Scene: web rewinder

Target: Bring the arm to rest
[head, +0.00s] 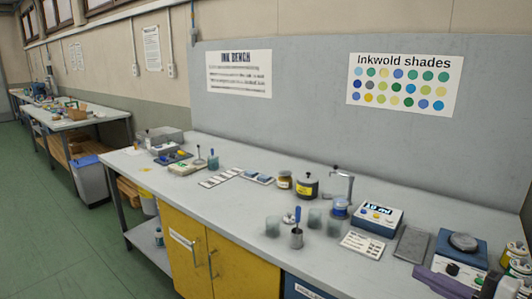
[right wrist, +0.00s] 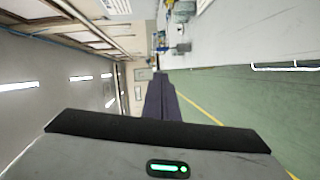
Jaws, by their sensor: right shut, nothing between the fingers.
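My right gripper (head: 424,271) shows at the bottom right edge of the head view as dark purple fingers, in front of the bench's near right end. In the right wrist view its fingers (right wrist: 160,82) are pressed together with nothing between them. That view is turned sideways and shows the fingers pointing along the room, with the floor to the right and the ceiling to the left. My left gripper is in neither view.
Cans (head: 513,254) stand at the right end. Yellow cabinet doors (head: 195,255) are below. Green floor (head: 60,240) is open at left.

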